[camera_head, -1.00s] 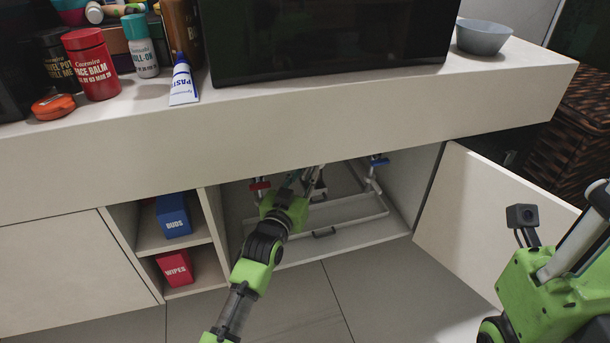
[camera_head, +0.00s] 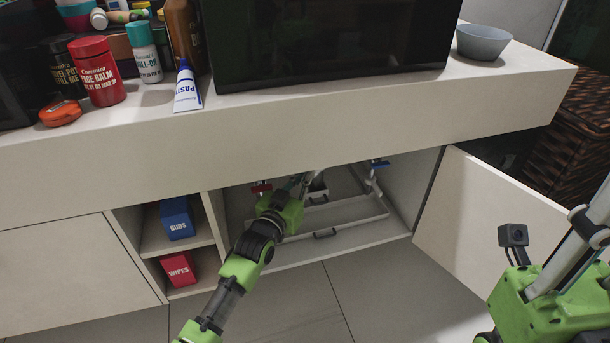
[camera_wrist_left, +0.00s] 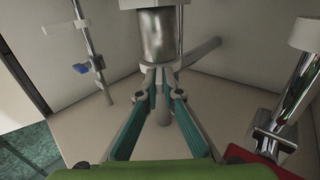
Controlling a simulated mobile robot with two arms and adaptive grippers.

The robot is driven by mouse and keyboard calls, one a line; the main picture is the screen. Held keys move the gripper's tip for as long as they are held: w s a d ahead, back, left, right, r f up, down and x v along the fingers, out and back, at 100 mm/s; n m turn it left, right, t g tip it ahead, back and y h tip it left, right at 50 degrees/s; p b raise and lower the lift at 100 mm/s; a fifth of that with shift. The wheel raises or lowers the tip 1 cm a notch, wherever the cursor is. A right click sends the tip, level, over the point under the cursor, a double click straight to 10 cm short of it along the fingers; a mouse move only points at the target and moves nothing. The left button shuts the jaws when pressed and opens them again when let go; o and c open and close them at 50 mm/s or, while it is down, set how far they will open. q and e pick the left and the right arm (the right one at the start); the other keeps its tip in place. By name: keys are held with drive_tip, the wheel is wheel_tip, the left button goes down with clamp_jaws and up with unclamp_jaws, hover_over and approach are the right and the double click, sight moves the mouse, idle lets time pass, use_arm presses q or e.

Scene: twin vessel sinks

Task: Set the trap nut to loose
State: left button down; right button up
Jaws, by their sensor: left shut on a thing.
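Under the counter, in the open cabinet, my left gripper (camera_wrist_left: 160,75) points in among the pipes. In the left wrist view its teal fingers converge, with the tips shut on a narrow grey piece at the lower end of the chrome trap body (camera_wrist_left: 160,35). I take this piece for the trap nut (camera_wrist_left: 159,80), though the tips cover most of it. In the head view my left arm hides the trap. Only part of my right arm shows at the right edge; its fingers are out of view.
The cabinet door (camera_head: 480,215) stands open at right. Shelves at left hold a blue box (camera_head: 176,218) and a red box (camera_head: 178,269).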

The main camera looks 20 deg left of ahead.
use_arm(q)
drive_tip(key=c, duration=2.2)
unclamp_jaws()
drive_tip(key=s, duration=0.4)
drive_tip(key=s+a, duration=0.1)
drive_tip(key=s, duration=0.7)
drive_tip(key=shift+a, duration=0.25)
